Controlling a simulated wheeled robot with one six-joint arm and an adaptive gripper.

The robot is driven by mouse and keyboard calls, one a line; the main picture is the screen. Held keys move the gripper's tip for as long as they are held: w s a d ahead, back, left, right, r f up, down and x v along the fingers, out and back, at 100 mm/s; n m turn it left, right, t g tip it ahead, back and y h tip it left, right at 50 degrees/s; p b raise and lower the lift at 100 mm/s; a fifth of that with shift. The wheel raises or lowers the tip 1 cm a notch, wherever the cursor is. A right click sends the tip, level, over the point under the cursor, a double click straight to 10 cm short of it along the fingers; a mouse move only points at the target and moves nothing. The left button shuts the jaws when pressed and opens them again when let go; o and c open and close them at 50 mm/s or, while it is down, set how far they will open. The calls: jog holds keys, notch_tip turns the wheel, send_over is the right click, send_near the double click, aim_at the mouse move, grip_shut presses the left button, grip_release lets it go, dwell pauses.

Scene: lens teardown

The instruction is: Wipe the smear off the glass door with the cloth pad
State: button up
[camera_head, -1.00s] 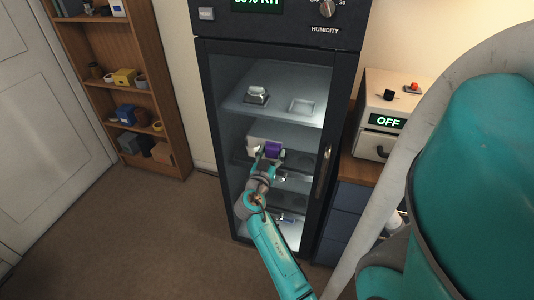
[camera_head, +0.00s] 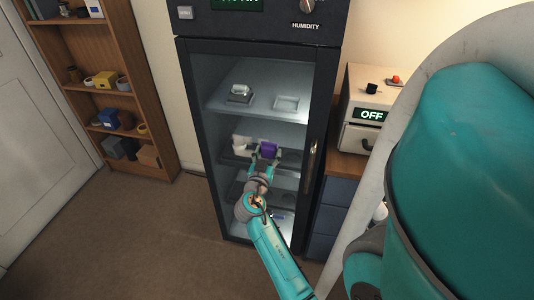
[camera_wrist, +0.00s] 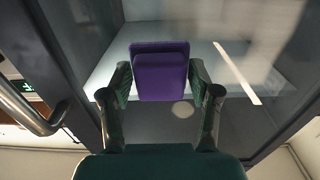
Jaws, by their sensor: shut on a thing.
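The purple cloth pad (camera_head: 268,148) is held at the middle of the cabinet's glass door (camera_head: 257,119). My gripper (camera_head: 263,157) is shut on the pad, with a finger on each side of it in the wrist view (camera_wrist: 160,88). The pad (camera_wrist: 160,68) faces the glass; I cannot tell whether it touches. A whitish patch, likely the smear (camera_head: 242,143), shows just left of the pad. It appears as a pale blur in the wrist view (camera_wrist: 232,40), on the right of the pad. The pad may hide part of it.
The door handle (camera_head: 311,165) runs upright on the right of the door, and shows at left in the wrist view (camera_wrist: 35,112). Lit shelves with small items stand behind the glass. A beige box reading OFF (camera_head: 366,112) stands right; a wooden bookshelf (camera_head: 130,85) stands left.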

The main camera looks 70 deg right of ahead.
jog(key=shift+s+a, duration=0.15)
jog(key=shift+a, duration=2.55)
jog(key=shift+a, duration=0.15)
jog(key=a, duration=0.2)
jog(key=shift+s+a, duration=0.1)
jog(key=shift+a, duration=0.25)
